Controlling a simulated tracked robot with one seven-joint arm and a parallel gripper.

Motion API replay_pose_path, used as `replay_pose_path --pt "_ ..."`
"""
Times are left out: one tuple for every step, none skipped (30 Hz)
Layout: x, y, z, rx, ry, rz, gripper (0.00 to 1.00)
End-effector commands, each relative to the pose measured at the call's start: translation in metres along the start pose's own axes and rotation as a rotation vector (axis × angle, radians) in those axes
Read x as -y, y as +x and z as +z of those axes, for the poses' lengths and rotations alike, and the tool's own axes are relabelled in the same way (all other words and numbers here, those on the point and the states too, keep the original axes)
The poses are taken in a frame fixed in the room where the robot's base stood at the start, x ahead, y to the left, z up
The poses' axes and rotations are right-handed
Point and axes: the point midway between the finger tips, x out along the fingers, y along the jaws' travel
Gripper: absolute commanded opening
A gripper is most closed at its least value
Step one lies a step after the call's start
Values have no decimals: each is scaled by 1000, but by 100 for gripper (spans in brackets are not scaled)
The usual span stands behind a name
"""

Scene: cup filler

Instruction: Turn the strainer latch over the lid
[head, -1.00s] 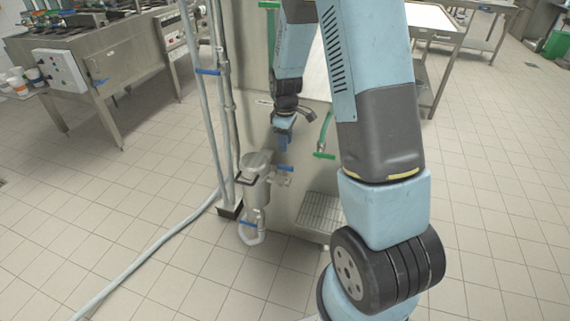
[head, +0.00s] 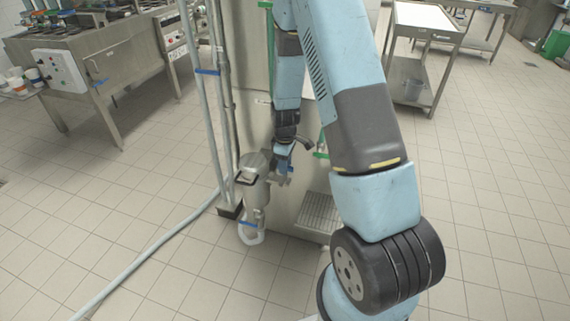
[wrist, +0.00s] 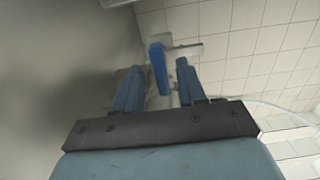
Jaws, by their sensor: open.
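The steel strainer (head: 256,192) is an upright cylinder beside the machine's steel panel, its lid (head: 257,163) at the top. A dark bracket (head: 245,180) shows near the lid; I cannot tell whether it is the latch. My gripper (head: 283,168) points down just right of the strainer and lid. In the wrist view my gripper (wrist: 157,80) is open, with a blue handle (wrist: 159,68) on a metal fitting (wrist: 183,52) showing between and beyond its fingers. I cannot tell whether the fingers touch it. My gripper partly hides the fitting in the head view.
The steel panel (head: 256,130) stands close behind my gripper. Vertical pipes (head: 220,110) rise left of the strainer, and a hose (head: 145,255) runs over the floor. A grated drain tray (head: 319,212) lies to the right. The tiled floor at left is open.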

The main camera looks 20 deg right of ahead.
Motion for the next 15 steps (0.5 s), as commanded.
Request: replay_pose_path --pt "0 0 0 0 0 0 40" --pt "0 0 0 0 0 0 40" --pt "0 0 0 0 0 0 39" --pt "0 0 0 0 0 0 37" --pt "0 0 0 0 0 0 34" --pt "0 0 0 0 0 0 30" --pt "0 0 0 0 0 0 27" --pt "0 0 0 0 0 0 24" --pt "0 0 0 0 0 0 20" --pt "0 0 0 0 0 0 17" --pt "0 0 0 0 0 0 15" --pt "0 0 0 0 0 0 11" --pt "0 0 0 0 0 0 8" --pt "0 0 0 0 0 0 5" --pt "0 0 0 0 0 0 1"
